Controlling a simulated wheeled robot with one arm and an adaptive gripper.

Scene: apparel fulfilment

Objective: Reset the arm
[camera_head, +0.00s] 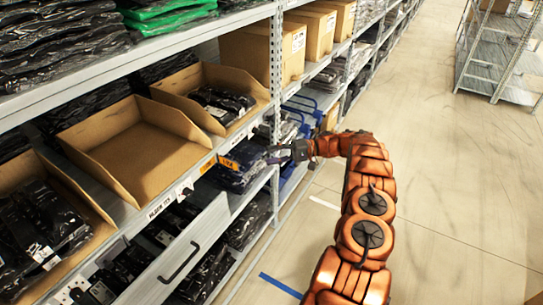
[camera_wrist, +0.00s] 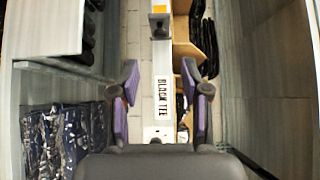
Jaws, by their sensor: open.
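My orange arm (camera_head: 364,205) reaches up from the bottom of the head view and bends left toward the shelving. My gripper (camera_head: 275,153) is at the shelf front, beside a stack of bagged dark blue garments (camera_head: 240,168). In the wrist view my gripper (camera_wrist: 160,85) is open, with its two purple-padded fingers apart and nothing between them. Beyond the fingers is a pale shelf edge with a "BLACK TEE" label (camera_wrist: 162,97). I cannot tell whether the gripper touches the shelf.
An empty cardboard tray (camera_head: 133,150) and a tray with black packages (camera_head: 219,103) sit on the shelf. The aisle floor (camera_head: 455,170) to the right is clear.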

